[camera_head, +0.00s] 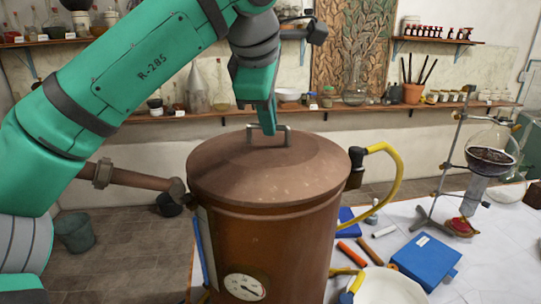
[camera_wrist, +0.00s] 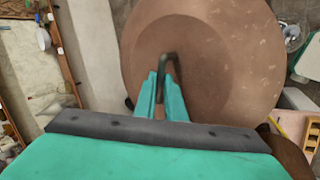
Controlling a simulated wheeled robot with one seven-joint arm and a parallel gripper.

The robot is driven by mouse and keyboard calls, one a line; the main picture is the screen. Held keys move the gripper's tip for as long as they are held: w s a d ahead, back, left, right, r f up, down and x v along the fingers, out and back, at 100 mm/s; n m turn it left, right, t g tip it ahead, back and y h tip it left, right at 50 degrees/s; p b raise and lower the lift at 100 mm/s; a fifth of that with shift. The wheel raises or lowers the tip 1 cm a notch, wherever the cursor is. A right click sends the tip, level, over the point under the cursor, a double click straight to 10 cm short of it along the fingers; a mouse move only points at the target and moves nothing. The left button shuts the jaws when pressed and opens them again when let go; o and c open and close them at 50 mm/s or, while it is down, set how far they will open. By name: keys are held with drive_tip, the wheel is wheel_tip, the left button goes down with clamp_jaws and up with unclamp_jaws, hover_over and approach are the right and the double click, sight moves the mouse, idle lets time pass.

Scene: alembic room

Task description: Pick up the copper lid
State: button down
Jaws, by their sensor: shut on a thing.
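The copper lid (camera_head: 250,172) is a round, brown, slightly domed disc on top of a copper boiler (camera_head: 275,235). A grey metal loop handle (camera_head: 284,137) stands at its middle. My green gripper (camera_head: 267,126) reaches down from above onto the handle and is shut on it. In the wrist view the lid (camera_wrist: 215,70) fills the upper right, and the gripper's fingers (camera_wrist: 163,98) close around the near part of the handle (camera_wrist: 168,60). The lid looks level on the boiler; I cannot see a gap under its rim.
A copper pipe (camera_head: 130,178) leaves the boiler at left and a yellow hose (camera_head: 385,150) at right. A white table (camera_head: 400,240) holds a blue box (camera_head: 426,261), a plate (camera_head: 385,288) and a flask stand (camera_head: 450,160). Shelves with jars line the wall behind.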

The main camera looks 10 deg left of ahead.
drive_tip(key=shift+a, duration=0.1)
drive_tip(key=shift+s+a, duration=0.1)
drive_tip(key=shift+a, duration=0.05)
drive_tip(key=shift+r, duration=0.1)
idle(0.5)
drive_tip(key=shift+w, duration=0.25)
